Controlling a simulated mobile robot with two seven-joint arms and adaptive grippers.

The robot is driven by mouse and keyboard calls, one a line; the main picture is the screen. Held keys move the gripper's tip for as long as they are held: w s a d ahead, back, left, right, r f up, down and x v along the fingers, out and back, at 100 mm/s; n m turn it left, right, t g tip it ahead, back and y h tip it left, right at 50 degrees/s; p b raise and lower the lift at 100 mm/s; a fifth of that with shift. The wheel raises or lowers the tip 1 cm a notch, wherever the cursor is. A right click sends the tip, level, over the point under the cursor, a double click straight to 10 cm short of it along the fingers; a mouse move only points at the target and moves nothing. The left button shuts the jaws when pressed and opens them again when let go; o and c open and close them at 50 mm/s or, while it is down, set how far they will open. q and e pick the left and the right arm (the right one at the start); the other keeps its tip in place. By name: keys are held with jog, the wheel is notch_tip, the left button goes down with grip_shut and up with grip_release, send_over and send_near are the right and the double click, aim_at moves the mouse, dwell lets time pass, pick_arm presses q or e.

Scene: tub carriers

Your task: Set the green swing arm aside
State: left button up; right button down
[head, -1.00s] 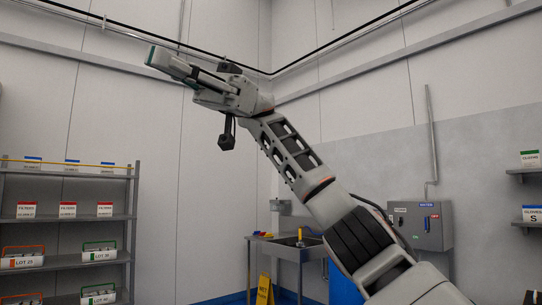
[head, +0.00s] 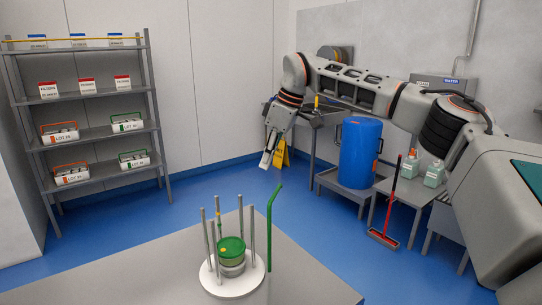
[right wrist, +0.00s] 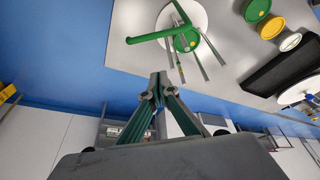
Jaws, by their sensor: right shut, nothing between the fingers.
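The green swing arm (head: 271,228) is an upright rod with a bent top, at the right side of a round white carrier base (head: 231,286) on the table. It also shows in the right wrist view (right wrist: 155,36), reaching over the carrier. Several grey posts stand around a tub with a green lid (head: 231,246). My right gripper (head: 268,161) is shut and empty, pointing down, above and beyond the swing arm in the head view. Its closed fingers (right wrist: 158,78) show in the right wrist view, apart from the carrier. My left gripper is out of view.
The grey table (head: 150,270) is bare left of the carrier. The right wrist view shows a green disc (right wrist: 257,9), a yellow disc (right wrist: 271,27) and a black box (right wrist: 280,69) on it. A shelf rack (head: 90,127) and a blue barrel (head: 359,152) stand behind.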

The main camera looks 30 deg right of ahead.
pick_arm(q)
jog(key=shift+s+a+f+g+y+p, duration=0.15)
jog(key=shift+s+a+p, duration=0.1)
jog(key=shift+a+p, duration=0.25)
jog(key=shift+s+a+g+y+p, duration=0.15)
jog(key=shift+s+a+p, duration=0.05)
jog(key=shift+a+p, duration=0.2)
pick_arm(e)
notch_tip(320, 180, down, 7)
jog(key=s+d, duration=0.1)
jog(key=shift+r, duration=0.1)
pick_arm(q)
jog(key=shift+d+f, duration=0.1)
pick_arm(e)
jog(key=shift+s+d, duration=0.1)
